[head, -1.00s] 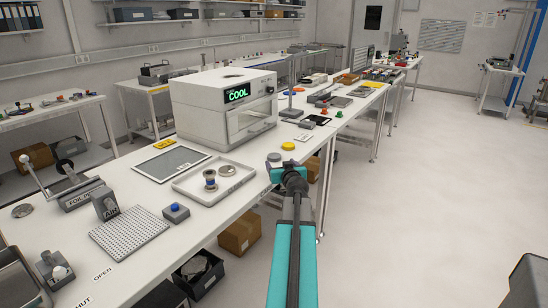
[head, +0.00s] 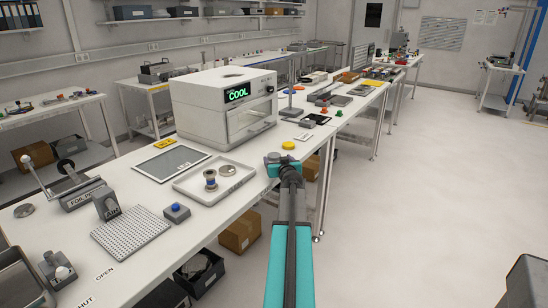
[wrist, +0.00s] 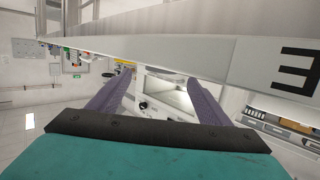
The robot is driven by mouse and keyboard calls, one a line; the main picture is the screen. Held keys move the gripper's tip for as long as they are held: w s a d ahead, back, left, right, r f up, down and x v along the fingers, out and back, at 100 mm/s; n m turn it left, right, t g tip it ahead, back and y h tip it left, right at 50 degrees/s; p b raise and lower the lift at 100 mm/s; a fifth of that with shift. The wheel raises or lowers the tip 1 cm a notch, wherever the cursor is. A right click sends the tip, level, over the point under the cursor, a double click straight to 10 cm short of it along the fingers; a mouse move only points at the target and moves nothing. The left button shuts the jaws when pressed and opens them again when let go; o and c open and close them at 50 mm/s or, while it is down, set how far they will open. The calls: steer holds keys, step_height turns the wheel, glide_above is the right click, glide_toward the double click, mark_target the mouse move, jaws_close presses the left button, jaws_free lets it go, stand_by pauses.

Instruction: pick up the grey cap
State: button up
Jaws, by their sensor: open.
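My gripper (wrist: 159,82) shows in the wrist view with its two purple fingers spread apart and nothing between them. In the head view my arm reaches to the bench's right edge, and the fingers cannot be made out. A small grey round shape (head: 272,158) lies just at the arm's end, left of the wrist; I cannot tell whether it is the grey cap or part of my arm. The yellow cap (head: 288,145) lies on the bench just beyond it. No grey cap is clearly seen in the wrist view.
The white bench (head: 222,222) carries a shallow tray (head: 186,187) with a spool (head: 210,180) and a silver disc (head: 228,170). A white oven (head: 222,106) reading COOL stands behind. A blue-button box (head: 177,212) is nearer.

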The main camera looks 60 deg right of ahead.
mark_target(275, 156)
steer(key=shift+p+x, duration=0.7)
steer(key=shift+x, duration=1.9)
steer(key=shift+w+a, duration=0.1)
steer(key=c, duration=1.1)
steer(key=shift+r, duration=1.65)
steer(key=b+v, duration=0.1)
steer(key=v, duration=0.4)
steer(key=s+f+b+v, duration=0.1)
steer(key=v, duration=0.4)
steer(key=d+b+v, duration=0.1)
steer(key=v, duration=0.5)
steer(key=shift+s+d+f+b, duration=0.1)
steer(key=shift+s+f+b, duration=0.1)
steer(key=shift+s+b, duration=0.15)
